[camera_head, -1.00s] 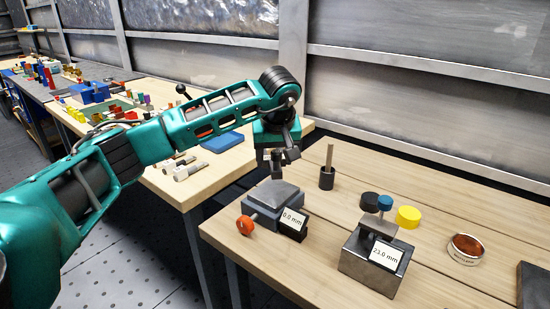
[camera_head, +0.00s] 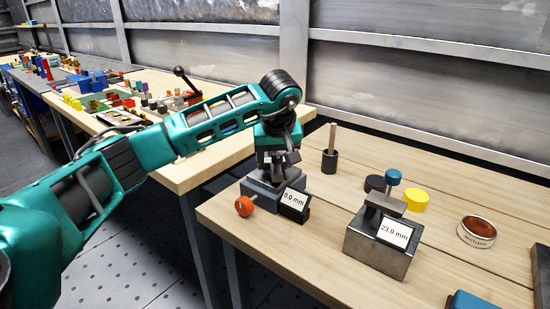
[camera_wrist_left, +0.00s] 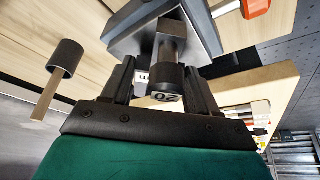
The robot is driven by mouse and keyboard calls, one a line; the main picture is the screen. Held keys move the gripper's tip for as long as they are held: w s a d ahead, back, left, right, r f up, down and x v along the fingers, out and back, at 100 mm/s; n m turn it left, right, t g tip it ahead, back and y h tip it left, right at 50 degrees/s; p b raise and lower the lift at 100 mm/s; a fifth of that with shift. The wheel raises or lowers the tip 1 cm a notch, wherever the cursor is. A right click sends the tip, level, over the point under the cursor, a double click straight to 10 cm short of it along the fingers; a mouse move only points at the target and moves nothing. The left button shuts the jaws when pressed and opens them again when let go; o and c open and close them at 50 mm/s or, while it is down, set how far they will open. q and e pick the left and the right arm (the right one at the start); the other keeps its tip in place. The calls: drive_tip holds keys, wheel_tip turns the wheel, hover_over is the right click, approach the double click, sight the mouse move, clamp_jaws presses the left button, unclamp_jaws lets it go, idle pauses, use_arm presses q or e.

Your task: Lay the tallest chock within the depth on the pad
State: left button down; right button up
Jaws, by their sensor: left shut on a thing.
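The pad (camera_head: 260,194) is a grey block with an orange knob and a display reading 0.0 mm. My left gripper (camera_head: 279,178) is low over it, hiding most of its top. In the left wrist view, the left gripper (camera_wrist_left: 163,92) points at the pad (camera_wrist_left: 118,38) and is shut on a dark chock (camera_wrist_left: 167,60) whose near end is marked 20. The chock's far end is at the pad's top; I cannot tell whether it touches. A steel block gauge (camera_head: 374,246) with a blue knob reads 23.0 mm. My right gripper is out of view.
A dark cylinder with a wooden rod (camera_head: 329,160) stands behind the pad. A metal ring-shaped tin (camera_head: 477,231) is to the right. Bare tabletop lies between them. Another cluttered bench (camera_head: 205,175) is at left.

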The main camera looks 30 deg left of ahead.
use_arm(q)
drive_tip(key=shift+f+b, duration=0.3)
drive_tip(key=shift+f, duration=0.25)
drive_tip(key=c, duration=0.5)
unclamp_jaws()
drive_tip(key=o, duration=0.3)
drive_tip(key=shift+f, duration=0.1)
drive_tip(key=p+v, duration=0.2)
drive_tip(key=v, duration=1.1)
